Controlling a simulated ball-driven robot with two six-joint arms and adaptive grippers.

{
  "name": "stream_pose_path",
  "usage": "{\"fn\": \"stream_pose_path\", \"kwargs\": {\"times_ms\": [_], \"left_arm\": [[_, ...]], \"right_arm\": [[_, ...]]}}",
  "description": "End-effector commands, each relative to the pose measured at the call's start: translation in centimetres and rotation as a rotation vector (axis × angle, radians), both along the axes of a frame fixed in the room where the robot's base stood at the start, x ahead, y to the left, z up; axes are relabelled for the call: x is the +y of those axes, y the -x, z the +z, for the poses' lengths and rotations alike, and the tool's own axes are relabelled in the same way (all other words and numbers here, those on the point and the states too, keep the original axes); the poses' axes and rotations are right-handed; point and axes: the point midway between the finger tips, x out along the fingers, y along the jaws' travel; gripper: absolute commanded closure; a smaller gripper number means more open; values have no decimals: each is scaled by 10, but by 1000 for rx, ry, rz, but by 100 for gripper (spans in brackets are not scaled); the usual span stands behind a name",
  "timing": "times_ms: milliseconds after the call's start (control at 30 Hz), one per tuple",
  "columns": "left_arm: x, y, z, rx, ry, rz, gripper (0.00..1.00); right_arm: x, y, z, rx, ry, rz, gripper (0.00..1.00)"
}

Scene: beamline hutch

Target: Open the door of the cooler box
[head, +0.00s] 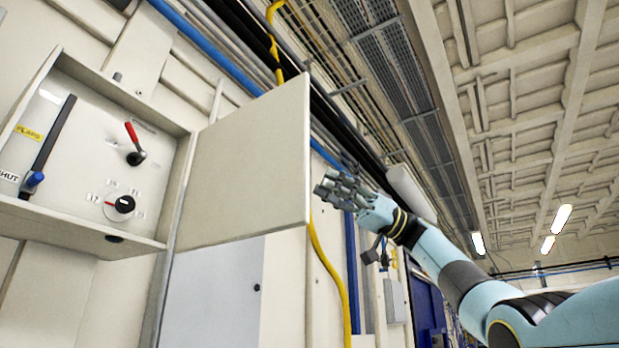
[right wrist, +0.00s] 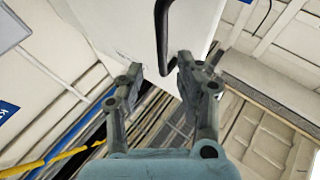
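The cooler box (head: 172,125) is a cream wall box at the left of the head view. Its door (head: 245,165) stands swung open to the right, showing the inside. A black bar handle (right wrist: 162,38) is on the door's outer face in the right wrist view; the head view hides it. My right gripper (head: 332,188) is just right of the door's free edge in the head view. In the right wrist view my right gripper (right wrist: 161,75) has its fingers apart, the handle's lower end showing between the tips. I cannot tell whether they touch it. My left gripper is out of view.
Inside the box are a red lever (head: 132,135), a blue-ended lever (head: 33,180) and a dial (head: 124,204). A yellow pipe (head: 330,270) and a blue pipe (head: 352,270) run down the wall beyond the door. A blue door (head: 425,300) stands farther back.

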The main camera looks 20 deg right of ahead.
Motion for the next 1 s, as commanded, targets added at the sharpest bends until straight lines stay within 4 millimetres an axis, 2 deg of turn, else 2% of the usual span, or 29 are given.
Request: {"fn": "stream_pose_path", "kwargs": {"times_ms": [100, 333, 1000], "left_arm": [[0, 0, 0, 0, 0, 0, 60], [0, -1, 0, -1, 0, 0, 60], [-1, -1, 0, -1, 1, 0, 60]], "right_arm": [[-25, 0, -10, 4, 0, -4, 64], [-53, 2, -22, 2, 0, -1, 64], [-57, 2, -27, 5, 1, 0, 64]]}}
